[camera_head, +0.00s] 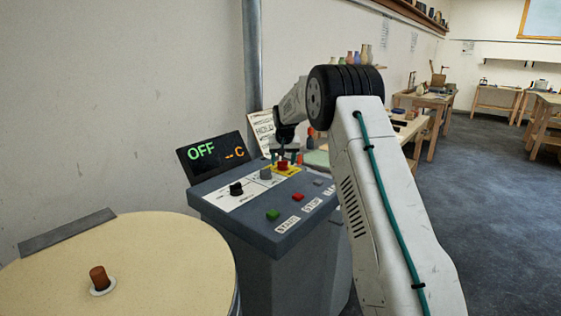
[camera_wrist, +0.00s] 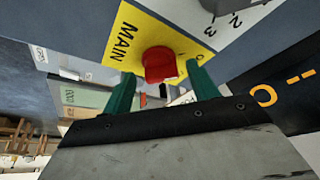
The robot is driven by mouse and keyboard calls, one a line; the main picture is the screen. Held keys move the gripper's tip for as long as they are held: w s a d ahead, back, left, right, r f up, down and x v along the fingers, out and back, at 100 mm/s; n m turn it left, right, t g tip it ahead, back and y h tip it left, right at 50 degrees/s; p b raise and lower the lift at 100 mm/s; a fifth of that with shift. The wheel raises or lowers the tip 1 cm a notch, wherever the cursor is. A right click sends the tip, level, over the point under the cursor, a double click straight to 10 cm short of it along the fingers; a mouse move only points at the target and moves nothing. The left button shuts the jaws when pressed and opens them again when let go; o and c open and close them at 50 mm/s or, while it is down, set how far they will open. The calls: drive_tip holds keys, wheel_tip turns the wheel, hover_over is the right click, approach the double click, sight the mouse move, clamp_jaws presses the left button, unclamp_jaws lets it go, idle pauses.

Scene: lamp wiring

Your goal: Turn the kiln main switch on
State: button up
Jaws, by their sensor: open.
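The kiln control panel (camera_head: 240,222) is a grey box with a screen (camera_head: 211,154) that reads OFF and "-- C". The main switch (camera_head: 282,165) is a red knob on a yellow plate at the panel's far side. In the wrist view the red knob (camera_wrist: 159,65) sits on the yellow plate marked MAIN (camera_wrist: 125,42). My gripper (camera_head: 284,157) is above the knob, pointing down. In the wrist view its two green fingers (camera_wrist: 160,84) are apart, one on each side of the knob. I cannot tell whether they touch it.
The panel also has a black knob (camera_head: 236,188), a grey knob (camera_head: 265,174), a green button (camera_head: 272,214) and a red button (camera_head: 295,197). A round kiln lid (camera_head: 150,260) with a brown plug stands at the left. Worktables (camera_head: 430,105) stand farther back.

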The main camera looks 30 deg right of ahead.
drive_tip(key=c, duration=1)
drive_tip(key=shift+a, duration=0.25)
drive_tip(key=shift+d, duration=0.1)
drive_tip(key=shift+m, duration=0.3)
drive_tip(key=m+g+h, duration=0.1)
drive_tip(key=m, duration=0.2)
drive_tip(key=shift+w, duration=0.2)
drive_tip(key=m+g, duration=0.1)
drive_tip(key=m, duration=0.2)
drive_tip(key=m+h, duration=0.1)
drive_tip(key=m, duration=0.2)
drive_tip(key=shift+w+d+g, duration=0.1)
drive_tip(key=shift+g, duration=0.3)
drive_tip(key=shift+o, duration=0.3)
drive_tip(key=m+g, duration=0.1)
drive_tip(key=m, duration=0.2)
drive_tip(key=m+g, duration=0.1)
drive_tip(key=m, duration=0.2)
drive_tip(key=shift+w+d+f, duration=0.15)
drive_tip(key=shift+d+f, duration=0.05)
drive_tip(key=shift+m+g, duration=0.7)
drive_tip(key=shift+m, duration=0.4)
drive_tip(key=shift+c, duration=0.2)
